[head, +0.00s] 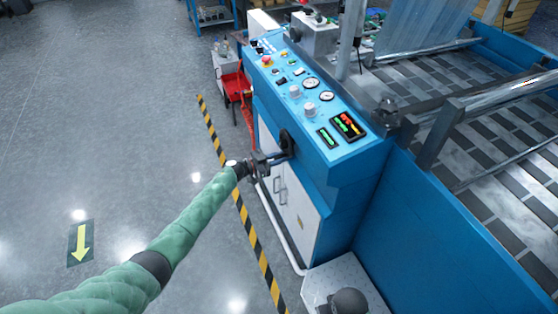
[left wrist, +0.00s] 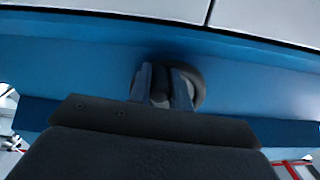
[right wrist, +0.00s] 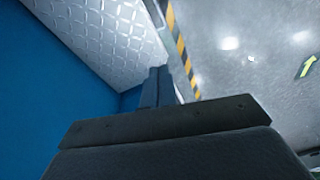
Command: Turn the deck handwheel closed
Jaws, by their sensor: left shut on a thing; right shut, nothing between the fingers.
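The deck handwheel (head: 287,142) is a small dark wheel on the front face of the blue machine cabinet, below the control panel. My left gripper (head: 277,158) reaches it from the left in the head view and is shut on it. In the left wrist view the dark wheel (left wrist: 197,88) shows behind and beside the fingers of my left gripper (left wrist: 162,85), which hide part of it. My right gripper (right wrist: 155,85) shows in the right wrist view, shut and empty, beside the blue cabinet wall.
The control panel (head: 305,95) carries gauges, knobs and lit displays. White cabinet doors (head: 290,195) lie below the handwheel. A diamond-plate step (head: 325,280) stands at the cabinet's foot. Black-and-yellow floor tape (head: 240,205) runs alongside. A red cart (head: 236,86) stands behind. The grey floor at left is clear.

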